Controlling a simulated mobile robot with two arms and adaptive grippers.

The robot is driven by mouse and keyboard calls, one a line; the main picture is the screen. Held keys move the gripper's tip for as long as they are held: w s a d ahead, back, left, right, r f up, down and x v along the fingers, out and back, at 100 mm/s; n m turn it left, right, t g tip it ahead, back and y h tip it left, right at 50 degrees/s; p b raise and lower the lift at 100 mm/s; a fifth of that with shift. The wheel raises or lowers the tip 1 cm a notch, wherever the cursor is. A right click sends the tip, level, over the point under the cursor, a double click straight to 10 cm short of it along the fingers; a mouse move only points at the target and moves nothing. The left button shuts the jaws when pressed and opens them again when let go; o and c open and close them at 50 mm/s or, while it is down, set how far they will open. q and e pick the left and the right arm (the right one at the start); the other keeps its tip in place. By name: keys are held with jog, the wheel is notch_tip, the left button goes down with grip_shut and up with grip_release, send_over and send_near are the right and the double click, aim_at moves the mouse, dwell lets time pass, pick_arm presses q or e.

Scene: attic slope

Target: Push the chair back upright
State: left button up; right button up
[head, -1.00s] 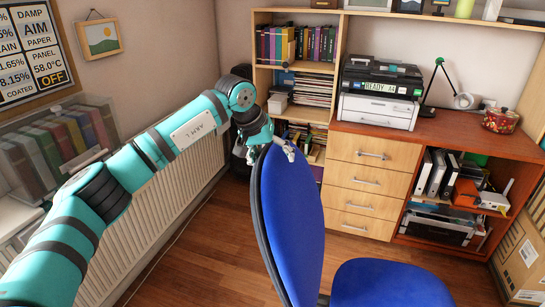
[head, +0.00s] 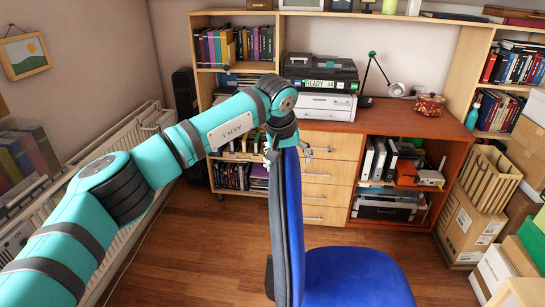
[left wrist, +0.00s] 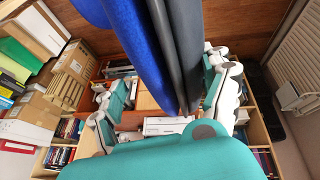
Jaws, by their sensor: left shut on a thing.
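The blue chair (head: 292,210) stands in the lower middle of the head view. Its backrest is seen nearly edge-on and looks close to upright, and its seat (head: 355,277) points to the right. The chair's legs are out of the picture. My left gripper (head: 288,152) is shut on the top edge of the backrest. In the left wrist view the blue and dark backrest (left wrist: 160,50) runs between the two fingers (left wrist: 170,100). My right gripper is not in view.
A desk (head: 400,119) with drawers and a printer (head: 322,82) stands behind the chair. A radiator (head: 120,160) lines the left wall. Cardboard boxes (head: 465,222) are stacked at the right. Wooden floor (head: 190,250) is clear left of the chair.

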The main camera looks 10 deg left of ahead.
pick_arm(q)
jog(key=shift+s+d+f, duration=0.15)
jog(key=shift+f, duration=0.2)
jog(key=o, duration=1.6)
jog(key=shift+w, duration=0.25)
jog(key=shift+o, duration=0.2)
jog(key=shift+s+r, duration=0.1)
jog(key=shift+r, duration=0.05)
jog(key=shift+s+r, duration=0.1)
jog(key=shift+r, duration=0.15)
jog(key=v, duration=1.1)
jog(key=shift+r, duration=0.15)
